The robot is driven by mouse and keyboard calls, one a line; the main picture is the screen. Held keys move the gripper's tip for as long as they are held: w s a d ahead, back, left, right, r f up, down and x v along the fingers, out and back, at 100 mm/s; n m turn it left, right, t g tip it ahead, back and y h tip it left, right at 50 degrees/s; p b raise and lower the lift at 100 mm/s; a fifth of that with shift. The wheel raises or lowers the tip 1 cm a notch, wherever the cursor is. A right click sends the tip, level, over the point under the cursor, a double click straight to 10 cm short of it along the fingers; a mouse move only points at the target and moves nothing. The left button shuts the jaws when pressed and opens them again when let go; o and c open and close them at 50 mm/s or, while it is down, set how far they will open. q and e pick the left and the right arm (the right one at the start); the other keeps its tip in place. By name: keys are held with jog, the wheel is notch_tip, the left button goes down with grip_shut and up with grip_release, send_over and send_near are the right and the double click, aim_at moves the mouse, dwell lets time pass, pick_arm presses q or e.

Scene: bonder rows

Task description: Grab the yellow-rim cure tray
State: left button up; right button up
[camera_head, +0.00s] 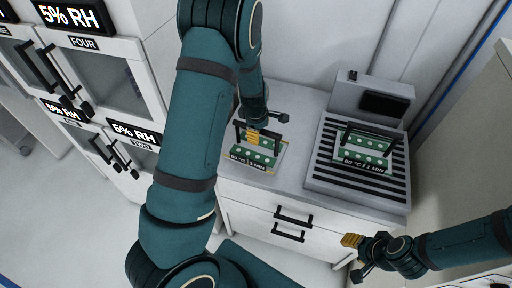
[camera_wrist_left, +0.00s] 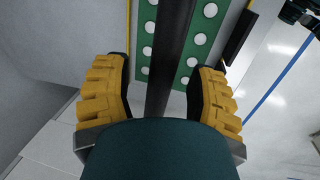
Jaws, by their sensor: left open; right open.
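The cure tray under my left gripper stands on the white counter. It is a green board with white dots, a black bar handle and a "60 °C / 9 MIN" label (camera_head: 250,161). A thin yellow edge shows beside the board (camera_wrist_left: 182,62) in the left wrist view. My left gripper (camera_head: 262,138) is open over this tray. In the left wrist view its yellow fingers (camera_wrist_left: 160,100) stand on either side of the black handle bar (camera_wrist_left: 170,55), with gaps visible. My right gripper (camera_head: 352,241) is open and empty, in front of the counter at right.
A second tray (camera_head: 366,161), labelled "80 °C / 1 MIN", sits on a grey slatted machine (camera_head: 318,171) to the right. White cabinets marked "5% RH" (camera_head: 136,133) stand at left. Counter drawers with black handles (camera_head: 291,216) are below the tray.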

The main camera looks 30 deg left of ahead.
pick_arm(q)
grip_shut()
